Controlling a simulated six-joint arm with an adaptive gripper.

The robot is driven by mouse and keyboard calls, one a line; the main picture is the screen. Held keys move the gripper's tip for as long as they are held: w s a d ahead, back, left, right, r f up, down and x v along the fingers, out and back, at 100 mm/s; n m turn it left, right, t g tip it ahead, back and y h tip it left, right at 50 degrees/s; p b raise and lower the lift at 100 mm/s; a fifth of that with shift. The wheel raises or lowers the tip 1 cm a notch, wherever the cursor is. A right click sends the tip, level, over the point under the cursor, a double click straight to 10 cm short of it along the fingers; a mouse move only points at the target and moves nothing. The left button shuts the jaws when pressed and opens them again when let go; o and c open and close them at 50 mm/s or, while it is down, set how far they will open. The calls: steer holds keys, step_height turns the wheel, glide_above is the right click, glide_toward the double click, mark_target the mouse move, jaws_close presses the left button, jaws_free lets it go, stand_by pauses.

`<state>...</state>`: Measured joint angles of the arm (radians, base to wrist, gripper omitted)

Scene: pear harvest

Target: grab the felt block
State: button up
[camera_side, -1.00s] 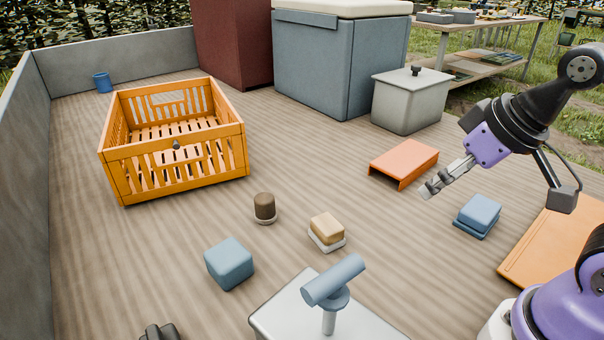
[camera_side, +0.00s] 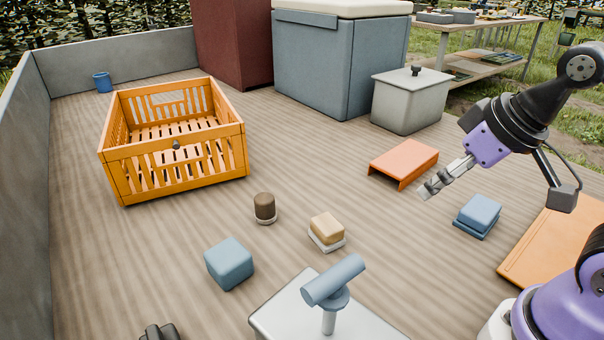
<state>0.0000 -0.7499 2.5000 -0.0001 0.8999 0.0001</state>
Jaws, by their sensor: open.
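My gripper (camera_side: 427,190) hangs in the air at the right, open and empty, tilted down to the left. Its fingers are seen nearly side on. A blue block (camera_side: 479,209) sits on a flat blue base to the right of and below the fingertips in the picture. A larger blue block (camera_side: 229,262) with rounded edges stands alone on the boards at lower left centre. A tan block (camera_side: 327,226) rests on a small white dish near the middle. I cannot tell from the surfaces which of these is felt. My gripper touches none of them.
An orange slatted crate (camera_side: 119,176) stands at left. A brown cylinder (camera_side: 264,206) stands near the middle. An orange low stand (camera_side: 405,159) is close behind the gripper, with a grey lidded bin (camera_side: 409,105) beyond. A blue-grey T-shaped object (camera_side: 334,282) rises at the front.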

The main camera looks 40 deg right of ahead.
stand_by(0.3)
steer(key=m+g, duration=0.1)
glide_toward(329, 224)
steer(key=shift+h, duration=0.3)
steer(key=x, duration=0.5)
steer(key=shift+a, duration=0.15)
steer(key=shift+x, duration=3.15)
steer(key=shift+a, duration=0.1)
steer(key=c, duration=1.2)
